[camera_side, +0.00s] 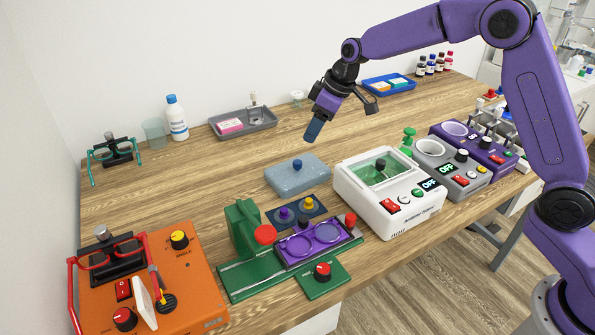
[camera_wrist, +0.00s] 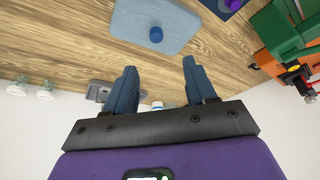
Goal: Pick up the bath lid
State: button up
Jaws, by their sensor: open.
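The bath lid (camera_side: 284,182) is a flat grey-blue slab with a dark blue knob (camera_side: 297,163) on top. It lies flat on the table, to the left of the white bath (camera_side: 412,220). In the wrist view the lid (camera_wrist: 130,27) is at the top, with its knob (camera_wrist: 156,34) near its lower edge. My gripper (camera_side: 312,131) is above the table, higher than the lid and apart from it. In the wrist view my gripper (camera_wrist: 160,68) has its two blue fingers spread with nothing between them.
A dark blue mat (camera_side: 284,223) with knobbed pieces and a green device (camera_side: 242,280) stand in front of the lid. An orange box (camera_side: 195,270) is at front left. Grey and purple units stand right of the bath. A grey tray (camera_side: 265,127) lies behind; table around the lid's left is clear.

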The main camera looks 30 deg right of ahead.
send_over(298, 161)
jog(key=s, duration=0.2)
jog(key=f, duration=0.4)
jog(key=d+f, duration=0.1)
jog(key=f, duration=0.1)
jog(key=shift+f, duration=0.2)
jog(key=shift+d+x, duration=0.2)
jog(key=shift+x, duration=2.4)
jog(key=shift+w, duration=0.15)
grip_shut()
